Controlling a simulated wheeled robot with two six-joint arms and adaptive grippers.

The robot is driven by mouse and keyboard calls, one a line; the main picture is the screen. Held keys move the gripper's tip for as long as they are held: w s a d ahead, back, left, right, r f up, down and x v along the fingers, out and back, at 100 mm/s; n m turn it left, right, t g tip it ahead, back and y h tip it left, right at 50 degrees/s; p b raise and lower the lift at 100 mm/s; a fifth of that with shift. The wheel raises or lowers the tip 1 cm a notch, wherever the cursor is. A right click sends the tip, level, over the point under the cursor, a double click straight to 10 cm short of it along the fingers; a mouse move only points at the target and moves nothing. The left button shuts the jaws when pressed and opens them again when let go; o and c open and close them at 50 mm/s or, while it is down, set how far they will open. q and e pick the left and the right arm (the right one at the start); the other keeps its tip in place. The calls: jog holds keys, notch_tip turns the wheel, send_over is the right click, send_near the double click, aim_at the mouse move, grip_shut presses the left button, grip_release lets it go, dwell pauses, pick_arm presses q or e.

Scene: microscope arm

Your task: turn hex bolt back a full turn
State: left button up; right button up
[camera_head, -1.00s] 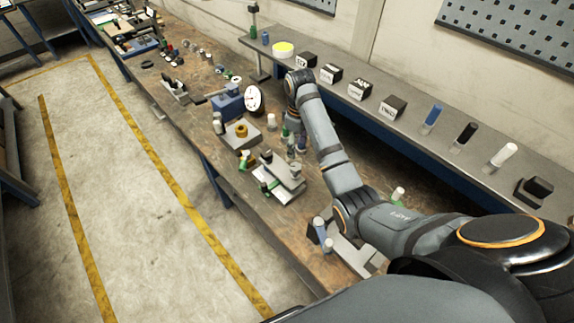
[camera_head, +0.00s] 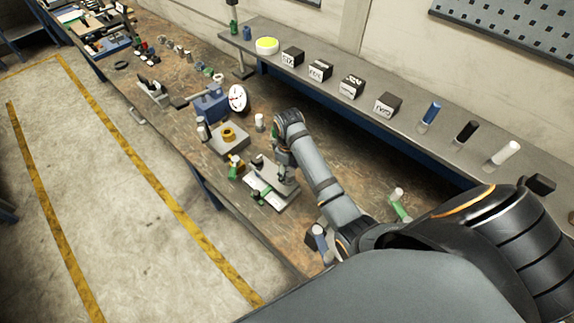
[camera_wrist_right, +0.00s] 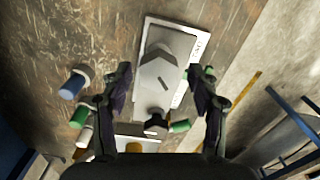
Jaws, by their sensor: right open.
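A grey fixture with an angular, faceted end (camera_wrist_right: 168,42) stands on a pale labelled plate (camera_wrist_right: 203,48) in the right wrist view. The faceted end looks like the hex bolt, but I cannot be sure. My right gripper (camera_wrist_right: 159,72) is open, one finger on each side of the grey piece, with visible gaps. Whether the fingertips are level with it I cannot tell. In the head view my right gripper (camera_head: 286,172) is over the plate (camera_head: 262,190) and partly hides the fixture. My left gripper is not in view.
A blue-capped cylinder (camera_wrist_right: 72,84) and a green one (camera_wrist_right: 79,115) stand left of the gripper in the wrist view. A block with a brass ring (camera_head: 228,134) and a round dial (camera_head: 238,98) stand farther along the bench. A shelf (camera_head: 330,92) with black boxes runs behind.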

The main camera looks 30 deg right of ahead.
jog(key=shift+w+d+f, duration=0.1)
jog(key=shift+c, duration=1.4)
jog(key=c, duration=0.9)
jog(key=n, duration=0.5)
jog(key=shift+n, duration=2.2)
jog(key=shift+s, duration=0.2)
jog(key=o, duration=1.2)
jog(key=shift+w, duration=0.1)
